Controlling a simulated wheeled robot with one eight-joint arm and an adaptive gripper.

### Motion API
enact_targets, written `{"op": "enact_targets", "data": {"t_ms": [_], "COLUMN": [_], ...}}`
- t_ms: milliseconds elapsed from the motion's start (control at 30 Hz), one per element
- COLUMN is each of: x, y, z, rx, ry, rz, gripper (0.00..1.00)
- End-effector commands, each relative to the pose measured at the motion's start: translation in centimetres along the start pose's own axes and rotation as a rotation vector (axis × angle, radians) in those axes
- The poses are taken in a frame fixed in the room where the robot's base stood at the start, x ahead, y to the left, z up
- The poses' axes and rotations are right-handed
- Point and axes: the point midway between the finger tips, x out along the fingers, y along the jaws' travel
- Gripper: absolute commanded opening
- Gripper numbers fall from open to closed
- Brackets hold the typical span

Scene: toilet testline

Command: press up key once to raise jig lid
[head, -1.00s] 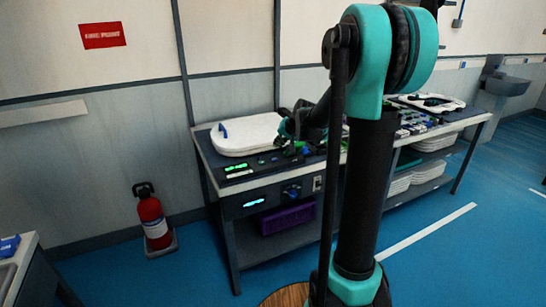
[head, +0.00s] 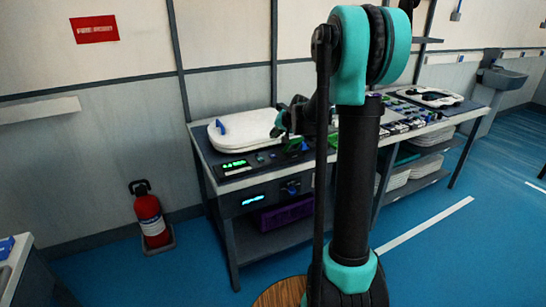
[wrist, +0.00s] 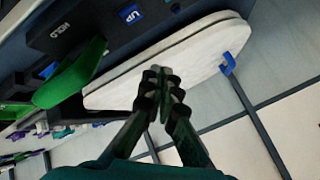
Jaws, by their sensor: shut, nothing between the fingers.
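The jig's white lid (head: 243,131) lies low and flat on the bench at the back left, with a blue tab on its left side. In the wrist view the lid (wrist: 190,55) runs behind my fingers, and its blue tab (wrist: 228,63) is to the right. The blue up key (wrist: 130,13), marked "UP", is at the top of the wrist view, on a dark panel. My gripper (wrist: 162,72) is shut and empty, its tips apart from the key in the picture. In the head view my gripper (head: 280,121) is over the lid's right edge.
A dark "HOLD" key (wrist: 62,30) and a green part (wrist: 72,77) are left of the up key. A control panel with green displays (head: 235,165) fronts the bench. A fire extinguisher (head: 149,214) stands on the floor at left. The blue floor in front is clear.

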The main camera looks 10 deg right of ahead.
Motion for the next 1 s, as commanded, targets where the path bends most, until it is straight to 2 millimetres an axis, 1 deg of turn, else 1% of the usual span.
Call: {"op": "enact_targets", "data": {"t_ms": [200, 500, 700, 1000], "x": [2.2, 4.2, 4.7, 4.7], "y": [1.6, 3.1, 3.4, 3.4], "z": [1.5, 3.1, 3.4, 3.5], "rx": [0.000, 0.000, 0.000, 0.000], "ry": [0.000, 0.000, 0.000, 0.000], "rz": [0.000, 0.000, 0.000, 0.000], "gripper": [0.00, 0.00, 0.00, 0.00]}}
